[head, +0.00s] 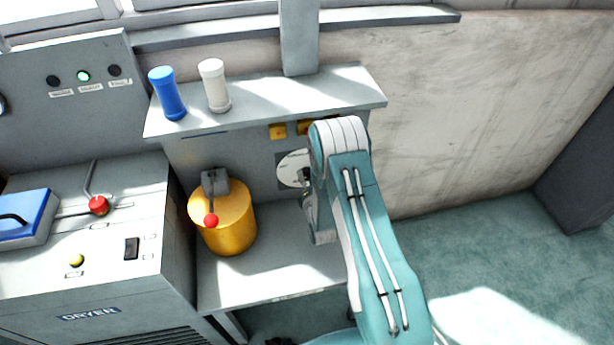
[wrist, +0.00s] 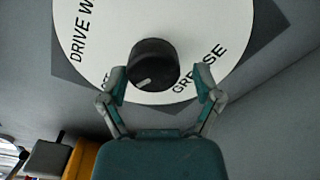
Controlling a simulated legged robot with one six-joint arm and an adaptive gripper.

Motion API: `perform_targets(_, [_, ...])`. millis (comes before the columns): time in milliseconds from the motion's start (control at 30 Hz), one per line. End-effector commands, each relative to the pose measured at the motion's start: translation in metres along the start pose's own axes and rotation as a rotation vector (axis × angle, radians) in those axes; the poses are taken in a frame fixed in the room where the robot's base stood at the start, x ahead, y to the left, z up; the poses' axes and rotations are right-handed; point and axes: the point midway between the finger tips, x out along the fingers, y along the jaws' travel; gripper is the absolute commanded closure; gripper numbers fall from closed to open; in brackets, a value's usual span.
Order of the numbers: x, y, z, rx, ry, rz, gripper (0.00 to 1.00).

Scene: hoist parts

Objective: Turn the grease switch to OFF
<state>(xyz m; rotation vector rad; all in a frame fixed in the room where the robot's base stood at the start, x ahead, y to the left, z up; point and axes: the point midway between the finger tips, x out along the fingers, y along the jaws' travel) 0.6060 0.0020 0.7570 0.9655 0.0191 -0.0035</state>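The grease switch is a black round knob (wrist: 153,64) on a white round dial plate (wrist: 225,25). A short white mark on the knob points down and to the left in the wrist view. "GREASE" is printed at the lower right of the plate and "DRIVE W" at the left; a label near the left finger is mostly hidden. My gripper (wrist: 161,76) is open, with one finger on each side of the knob's lower part and visible gaps. I cannot tell how deep the fingers reach. In the head view the dial plate (head: 291,166) is partly hidden by my arm.
A yellow cylinder (head: 232,235) with a red-tipped lever stands left of the dial on a grey bench. Above is a shelf (head: 290,95) with a blue bottle (head: 167,93) and a white bottle (head: 214,86). A dryer cabinet (head: 100,245) stands at left. Floor at right is clear.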

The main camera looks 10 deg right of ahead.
Motion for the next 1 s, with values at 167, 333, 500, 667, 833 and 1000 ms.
perform_targets(167, [0.001,0.002,0.003,0.001,-0.008,0.006,0.04])
perform_targets(333, [0.002,0.003,0.004,0.001,-0.011,0.008,0.04])
perform_targets(500, [-0.007,0.003,0.004,0.001,-0.011,0.007,0.04])
perform_targets(667, [-0.036,0.002,0.003,0.001,-0.009,0.005,0.04])
perform_targets(833, [-0.072,0.002,0.002,0.0,-0.008,0.004,0.04])
perform_targets(1000, [-0.102,0.001,0.0,0.0,-0.007,0.004,0.04])
